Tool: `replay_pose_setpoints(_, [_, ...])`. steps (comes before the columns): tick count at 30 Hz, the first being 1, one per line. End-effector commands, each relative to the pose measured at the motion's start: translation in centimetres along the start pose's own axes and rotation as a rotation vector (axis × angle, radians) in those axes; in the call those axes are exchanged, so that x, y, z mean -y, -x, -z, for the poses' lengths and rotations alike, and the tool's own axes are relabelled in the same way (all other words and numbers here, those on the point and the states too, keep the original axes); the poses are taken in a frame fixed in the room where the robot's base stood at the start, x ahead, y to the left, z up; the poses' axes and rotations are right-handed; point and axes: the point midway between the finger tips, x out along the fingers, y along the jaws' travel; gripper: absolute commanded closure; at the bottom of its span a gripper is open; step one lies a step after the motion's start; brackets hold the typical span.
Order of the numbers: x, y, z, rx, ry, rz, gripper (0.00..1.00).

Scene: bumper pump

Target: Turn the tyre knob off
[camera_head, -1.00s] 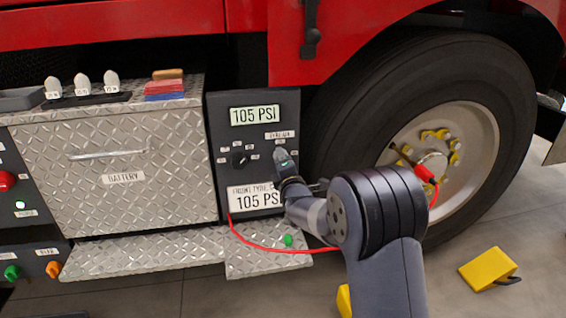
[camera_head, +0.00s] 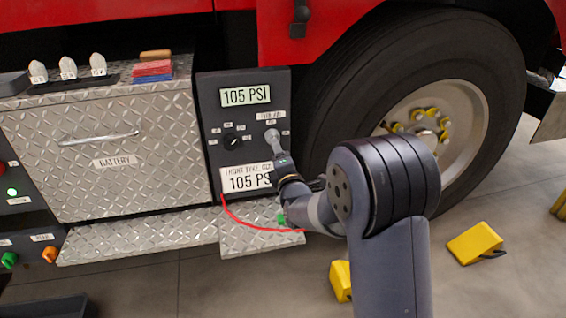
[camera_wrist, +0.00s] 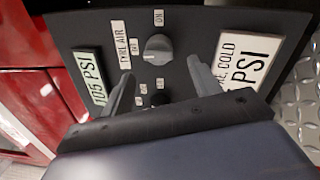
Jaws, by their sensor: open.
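The tyre air knob is a grey round knob with a raised grip (camera_head: 272,138), on the dark control panel (camera_head: 207,118) under the TYRE AIR label. In the wrist view the knob (camera_wrist: 158,48) lies just beyond my open fingertips, with ON and OFF labels around it. A pale mark shows on its lower left face. My gripper (camera_wrist: 160,72) is open and empty; the knob is not between its fingers. In the head view my gripper (camera_head: 279,158) is just below the knob, its fingers hard to make out. A black selector knob (camera_head: 231,141) sits left of it.
The panel display (camera_head: 245,95) and the front tyre plate (camera_head: 240,179) both read 105 PSI. A red hose (camera_head: 250,224) runs below the panel to behind my arm. A tyre (camera_head: 345,115) stands right; yellow chocks (camera_head: 474,243) lie on the floor.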

Motion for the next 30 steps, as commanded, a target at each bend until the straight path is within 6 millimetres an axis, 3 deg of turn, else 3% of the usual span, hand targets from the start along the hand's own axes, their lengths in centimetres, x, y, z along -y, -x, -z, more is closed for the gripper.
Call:
replay_pose_setpoints(6, [-0.1, 3.0, 0.0, -0.001, 0.000, 0.002, 0.41])
replay_pose_setpoints(12, [0.0, 4.2, 0.1, -0.001, 0.000, 0.002, 0.41])
replay_pose_setpoints(23, [0.1, 4.2, 0.1, -0.001, 0.000, 0.001, 0.41])
replay_pose_setpoints(30, [0.1, 2.3, 0.0, 0.000, 0.000, -0.001, 0.41])
